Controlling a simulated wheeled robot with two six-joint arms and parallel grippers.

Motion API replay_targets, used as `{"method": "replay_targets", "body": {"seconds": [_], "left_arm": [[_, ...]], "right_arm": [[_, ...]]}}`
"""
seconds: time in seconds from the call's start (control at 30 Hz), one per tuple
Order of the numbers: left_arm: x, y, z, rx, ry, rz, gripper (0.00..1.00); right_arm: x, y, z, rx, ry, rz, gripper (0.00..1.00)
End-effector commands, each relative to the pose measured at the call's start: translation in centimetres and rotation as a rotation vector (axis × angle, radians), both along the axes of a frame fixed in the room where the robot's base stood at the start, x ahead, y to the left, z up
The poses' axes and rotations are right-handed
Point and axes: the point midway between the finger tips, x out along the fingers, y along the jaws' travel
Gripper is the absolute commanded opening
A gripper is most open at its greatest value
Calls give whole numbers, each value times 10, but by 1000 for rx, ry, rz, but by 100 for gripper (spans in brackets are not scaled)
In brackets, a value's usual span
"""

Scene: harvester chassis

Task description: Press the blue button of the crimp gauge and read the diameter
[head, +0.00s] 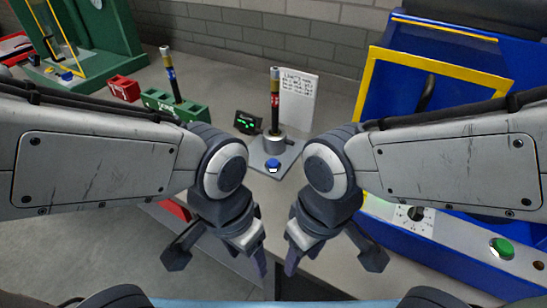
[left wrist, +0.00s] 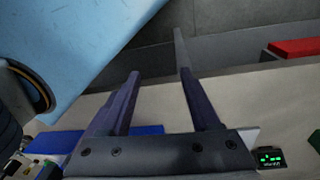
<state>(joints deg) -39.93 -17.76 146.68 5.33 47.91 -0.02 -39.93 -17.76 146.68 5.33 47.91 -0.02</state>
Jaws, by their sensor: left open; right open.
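The crimp gauge (head: 277,148) stands on the table in the middle of the head view, on a grey plate. Its blue button (head: 272,165) is at the front of the plate, with nothing touching it. My left gripper (head: 255,255) is open and empty, in front of the button and lower in the picture. My right gripper (head: 295,253) is open and empty beside it.
A white text card (head: 299,97) stands behind the gauge. A green block (head: 180,108) with another upright hose piece and a red block (head: 124,88) are at left. A green machine (head: 105,35) stands far left. A blue machine (head: 448,62) with a yellow frame is at right.

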Motion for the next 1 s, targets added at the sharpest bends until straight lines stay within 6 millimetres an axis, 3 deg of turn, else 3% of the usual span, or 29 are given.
{"method": "replay_targets", "body": {"seconds": [0.4, 0.43, 0.5, 0.6, 1.0], "left_arm": [[0, 0, 0, 0, 0, 0, 63], [0, 0, 0, 0, 0, 0, 59], [0, 0, 0, 0, 0, 0, 32], [0, 0, 0, 0, 0, 0, 0], [0, 0, 0, 0, 0, 0, 0]], "right_arm": [[0, 0, 0, 0, 0, 0, 50], [0, 0, 0, 0, 0, 0, 50], [0, 0, 0, 0, 0, 0, 50], [0, 0, 0, 0, 0, 0, 50], [0, 0, 0, 0, 0, 0, 50]]}}
